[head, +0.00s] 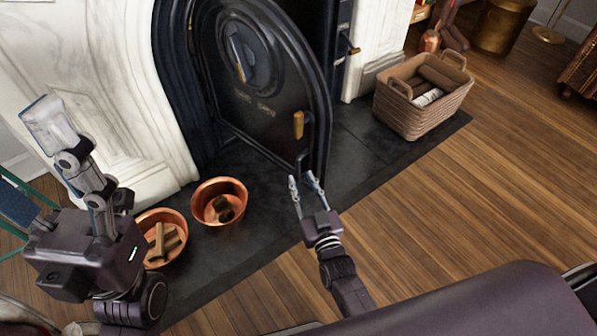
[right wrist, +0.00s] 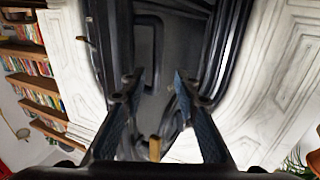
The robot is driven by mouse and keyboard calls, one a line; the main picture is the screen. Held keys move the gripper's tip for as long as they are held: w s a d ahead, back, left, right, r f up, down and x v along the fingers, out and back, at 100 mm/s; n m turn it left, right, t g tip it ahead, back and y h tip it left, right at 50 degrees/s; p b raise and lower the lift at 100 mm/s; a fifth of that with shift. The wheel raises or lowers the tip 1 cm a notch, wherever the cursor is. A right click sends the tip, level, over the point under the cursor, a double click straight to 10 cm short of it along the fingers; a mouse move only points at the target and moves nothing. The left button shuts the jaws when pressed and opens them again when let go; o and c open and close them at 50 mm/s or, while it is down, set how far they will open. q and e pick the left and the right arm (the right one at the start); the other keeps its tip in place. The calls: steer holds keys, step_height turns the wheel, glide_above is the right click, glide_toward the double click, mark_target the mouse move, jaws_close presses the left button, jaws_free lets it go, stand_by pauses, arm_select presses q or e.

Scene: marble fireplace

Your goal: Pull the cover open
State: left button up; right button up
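The cover (head: 262,75) is a black arched metal door on the fireplace. It stands ajar, its right edge swung out from the frame with a dark gap behind. A brass knob (head: 298,125) sits near that edge. My right gripper (head: 305,178) is open just in front of the cover's lower right edge. In the right wrist view, its two fingers (right wrist: 155,92) are spread, with nothing visibly held between them. Contact with the cover cannot be told. My left gripper (head: 52,125) is raised at the left, seen side-on, away from the cover; its finger gap is hidden.
Two copper bowls (head: 219,186) (head: 162,216) with wood pieces stand on the dark hearth slab (head: 255,235), left of my right gripper. A wicker basket (head: 405,115) with logs stands to the right. The wooden floor (head: 460,185) in front is largely clear.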

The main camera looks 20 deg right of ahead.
steer(key=s, duration=0.7)
